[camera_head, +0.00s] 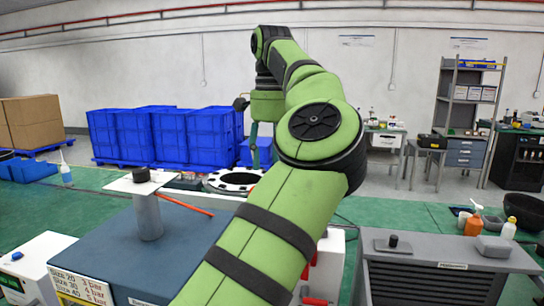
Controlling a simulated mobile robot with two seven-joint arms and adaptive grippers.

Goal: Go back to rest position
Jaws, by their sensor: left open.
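My left arm, green with black bands, rises from the bottom middle and bends over at the top. My left gripper (264,160) hangs down from it, small and partly hidden behind the arm's large elbow joint. Its fingers are apart and I see nothing between them. It shows just above the right side of a white round fixture with a black ring (222,186); I cannot tell the exact gap. My right gripper is not in view.
A blue-topped station (110,250) with a size sign stands front left. It bears a grey post (147,217) with a white plate, and an orange rod (187,205). A dark grey cabinet (440,285) stands right. Blue crates (165,135) are stacked behind. Green floor (385,212) is clear between.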

